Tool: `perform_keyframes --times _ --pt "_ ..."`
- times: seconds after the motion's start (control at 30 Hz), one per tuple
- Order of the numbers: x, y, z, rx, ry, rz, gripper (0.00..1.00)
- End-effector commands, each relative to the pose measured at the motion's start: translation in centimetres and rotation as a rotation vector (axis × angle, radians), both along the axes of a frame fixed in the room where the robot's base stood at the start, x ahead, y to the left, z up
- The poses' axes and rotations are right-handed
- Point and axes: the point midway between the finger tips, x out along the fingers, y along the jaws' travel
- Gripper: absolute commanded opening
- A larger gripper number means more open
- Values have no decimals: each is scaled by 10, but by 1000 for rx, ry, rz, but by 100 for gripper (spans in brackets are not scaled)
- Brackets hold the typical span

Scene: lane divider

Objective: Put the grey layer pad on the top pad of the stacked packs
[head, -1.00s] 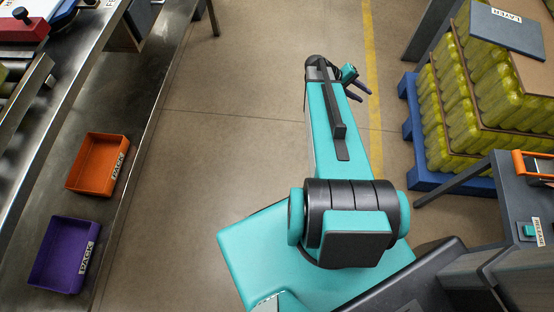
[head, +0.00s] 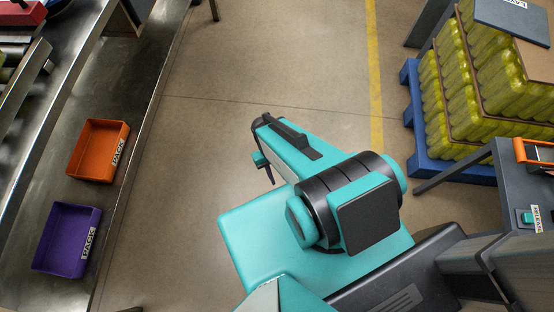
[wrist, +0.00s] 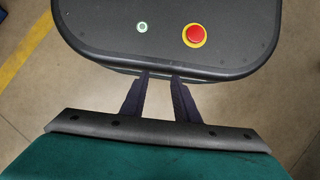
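The grey layer pad (head: 512,19), with a white label, is at the top right of the head view, cut by the upper edge. It appears to lie flat over the brown top pad (head: 535,60) of the stacked packs (head: 480,100), which hold yellow-green bottles. My gripper (head: 270,178) is low in the middle of the head view, far to the left of the stack and apart from it. In the wrist view my gripper (wrist: 160,80) has its two dark fingers spread, with nothing between them. The pads and stack are not in the wrist view.
The stack stands on a blue pallet (head: 455,170). A dark table (head: 515,185) with an orange-handled item is in front of it. At left a metal bench (head: 140,100) carries an orange bin (head: 98,150) and a purple bin (head: 66,238). The floor between is clear.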

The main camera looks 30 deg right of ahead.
Motion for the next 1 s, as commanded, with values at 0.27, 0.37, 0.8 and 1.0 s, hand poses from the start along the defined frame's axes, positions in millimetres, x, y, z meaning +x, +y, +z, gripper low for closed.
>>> perform_keyframes --times 0.27,0.37,0.8,1.0 --pt "-1 2 0 4 1 -1 26" --pt "-1 2 0 4 1 -1 9" --pt "-1 1 0 3 1 0 0" --pt "-1 1 0 3 1 0 0"
